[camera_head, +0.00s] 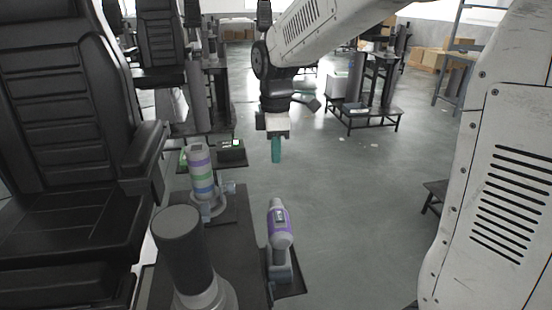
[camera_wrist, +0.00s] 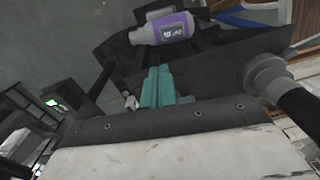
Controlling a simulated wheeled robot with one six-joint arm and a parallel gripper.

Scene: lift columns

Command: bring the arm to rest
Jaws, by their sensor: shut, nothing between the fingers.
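My gripper (camera_head: 276,150) hangs from my white arm, fingers pointing down, in the upper middle of the head view. Its teal fingers are together with nothing between them. The fingers (camera_wrist: 158,86) also show in the wrist view. The tool (camera_wrist: 166,28) shows beyond the fingertips in the wrist view.
A black seat (camera_head: 62,150) is at the left. A low black rack (camera_head: 362,112) stands farther back. Open floor (camera_head: 350,200) lies right of the bench.

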